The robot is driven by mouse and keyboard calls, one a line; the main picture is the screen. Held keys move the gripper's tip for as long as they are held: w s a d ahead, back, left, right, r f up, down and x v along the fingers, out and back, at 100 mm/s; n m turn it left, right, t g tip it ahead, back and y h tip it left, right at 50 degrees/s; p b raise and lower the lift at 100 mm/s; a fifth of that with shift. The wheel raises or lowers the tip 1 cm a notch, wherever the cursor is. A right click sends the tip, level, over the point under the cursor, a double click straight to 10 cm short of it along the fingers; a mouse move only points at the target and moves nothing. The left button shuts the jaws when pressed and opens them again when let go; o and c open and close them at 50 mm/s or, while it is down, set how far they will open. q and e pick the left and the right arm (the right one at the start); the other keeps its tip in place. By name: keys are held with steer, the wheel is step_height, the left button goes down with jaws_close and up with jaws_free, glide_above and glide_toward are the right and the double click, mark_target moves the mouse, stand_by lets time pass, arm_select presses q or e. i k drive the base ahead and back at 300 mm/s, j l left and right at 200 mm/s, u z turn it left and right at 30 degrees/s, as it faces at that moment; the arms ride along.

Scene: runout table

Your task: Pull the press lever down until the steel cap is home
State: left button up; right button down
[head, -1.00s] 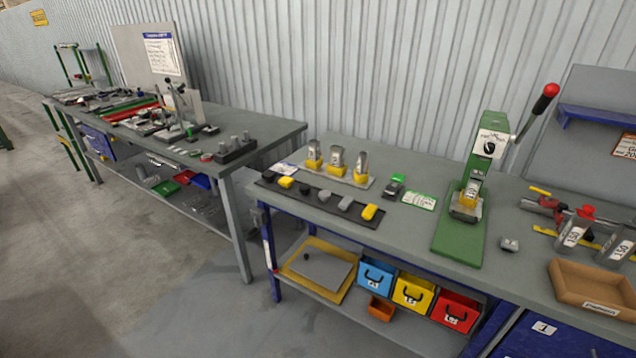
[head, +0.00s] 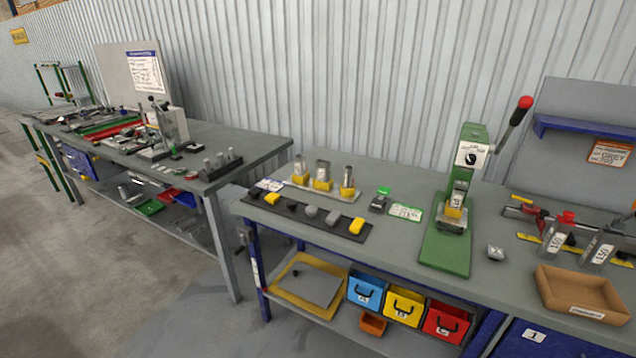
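The green press (head: 470,145) stands on its green base plate on the right-hand table. Its lever (head: 515,125) slants up to the right and ends in a red knob (head: 525,102). Below the press head, a piece with a yellow lower part (head: 454,212) and a grey upper part sits in the press. I cannot tell how far a steel cap is seated on it. A small grey metal piece (head: 495,252) lies on the table right of the base plate. Neither of my grippers is in view.
A black strip (head: 300,224) with grey, black and yellow caps lies left of the press, before a tray of yellow-based pieces (head: 322,184). Blue, yellow and red bins sit on the lower shelf.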

mark_target(525, 102)
steer(key=z, duration=1.25)
